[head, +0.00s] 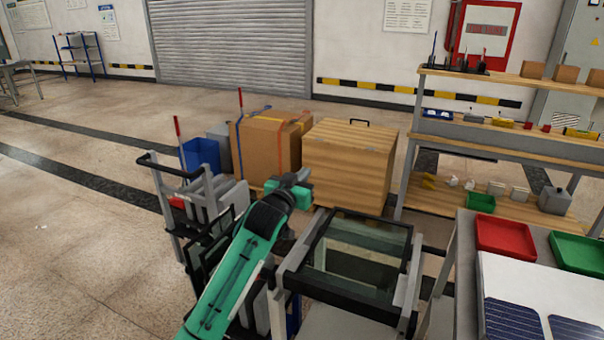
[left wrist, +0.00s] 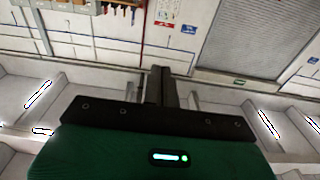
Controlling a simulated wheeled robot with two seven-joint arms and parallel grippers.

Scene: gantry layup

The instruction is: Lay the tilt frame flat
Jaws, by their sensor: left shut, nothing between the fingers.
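The tilt frame (head: 316,241) has a black border around a glass panel (head: 362,238) and sits on a grey stand (head: 411,275) at the lower middle of the head view. Its exact tilt is hard to judge from here. My left arm reaches up from the bottom, left of the stand. My left gripper (head: 303,174) is above and beyond the frame's far left corner, apart from it. In the left wrist view its dark fingers (left wrist: 160,86) are together with nothing between them. My right gripper is in neither view.
A wooden crate (head: 348,165) and a strapped cardboard box (head: 262,150) stand behind the frame. A cart (head: 195,185) with upright panels is to the left. A bench (head: 452,262) with red and green trays and solar panels is close on the right. Floor at far left is clear.

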